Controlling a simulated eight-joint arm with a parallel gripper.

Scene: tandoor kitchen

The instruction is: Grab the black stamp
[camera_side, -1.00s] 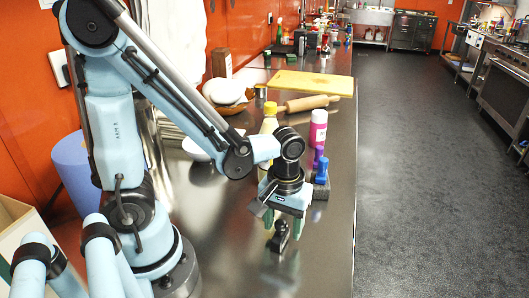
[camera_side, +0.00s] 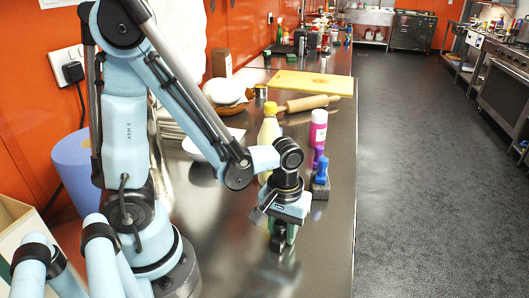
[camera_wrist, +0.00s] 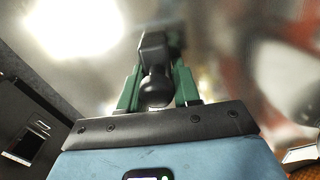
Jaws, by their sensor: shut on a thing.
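The black stamp (camera_side: 277,241) is upright on the steel counter, near its front part. My gripper (camera_side: 283,234) is lowered over it from above. In the wrist view the two green fingers of my gripper (camera_wrist: 158,92) are on either side of the stamp's black handle (camera_wrist: 155,88), closed on it. The fingers hide part of the stamp in the side view. Whether its base touches the counter is hard to tell.
Behind my gripper stand a blue-handled brush-like item (camera_side: 321,178), a pink and white bottle (camera_side: 317,130) and a yellow-capped bottle (camera_side: 269,128). Farther back lie a rolling pin (camera_side: 307,104) and a yellow board (camera_side: 312,84). The counter's right edge is close.

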